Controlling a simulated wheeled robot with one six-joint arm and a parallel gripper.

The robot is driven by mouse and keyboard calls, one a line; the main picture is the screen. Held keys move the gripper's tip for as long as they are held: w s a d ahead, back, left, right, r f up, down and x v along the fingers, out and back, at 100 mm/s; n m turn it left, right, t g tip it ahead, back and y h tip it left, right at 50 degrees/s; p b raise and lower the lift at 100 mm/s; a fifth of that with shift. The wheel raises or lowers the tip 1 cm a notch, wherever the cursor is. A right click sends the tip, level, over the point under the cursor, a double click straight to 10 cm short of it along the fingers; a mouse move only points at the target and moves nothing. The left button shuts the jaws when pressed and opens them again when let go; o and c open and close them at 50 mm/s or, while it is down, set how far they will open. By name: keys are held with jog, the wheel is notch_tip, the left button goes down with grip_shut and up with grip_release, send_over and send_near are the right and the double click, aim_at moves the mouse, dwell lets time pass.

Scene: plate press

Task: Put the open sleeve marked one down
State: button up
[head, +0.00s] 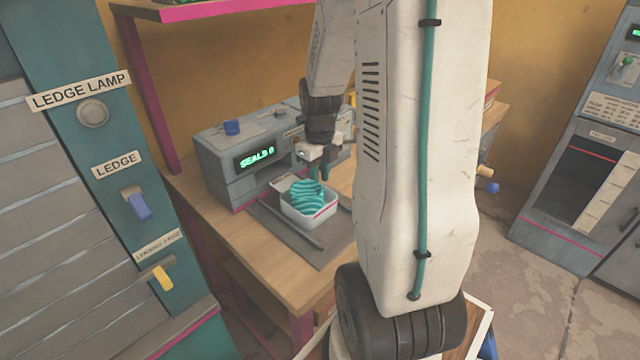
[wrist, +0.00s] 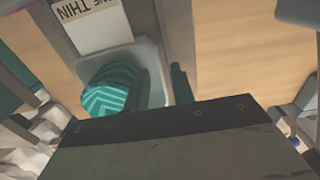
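The open sleeve (head: 318,217) is a pale, tray-like container with its flap raised, holding a teal striped bundle (head: 306,194). It is over the grey mat (head: 265,217) in front of the sealing machine; I cannot tell whether it touches the mat. In the wrist view, the sleeve (wrist: 148,52) has a label (wrist: 85,10), cut off, ending in "THIN". No "one" is fully readable. My gripper (head: 319,175) points down at the sleeve's edge. In the wrist view, my gripper (wrist: 171,82) has its fingers close together, one each side of the sleeve's wall, and looks shut on it.
The grey machine (head: 255,155) reading "SEALS 0" stands right behind the sleeve. The wooden bench (head: 285,275) is bare in front of the mat. A teal panel (head: 110,130) with ledge switches stands left. A grey cabinet (head: 575,190) is at the far right.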

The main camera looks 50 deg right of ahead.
notch_tip(320, 180, up, 9)
jog(key=s+a+r+n, duration=0.1)
jog(key=a+r+n, duration=0.3)
jog(key=a+n, duration=0.45)
jog(key=s+a+r+n, duration=0.2)
jog(key=s+a+n, duration=0.5)
jog(key=n, duration=0.7)
jog(key=s+a+r+n+t, duration=0.1)
jog(key=s+a+n, duration=0.5)
jog(key=n, duration=0.8)
jog(key=a+r, duration=0.1)
jog(key=a, duration=0.1)
jog(key=shift+s+a+r, duration=0.25)
jog(key=shift+s+a, duration=0.1)
grip_shut()
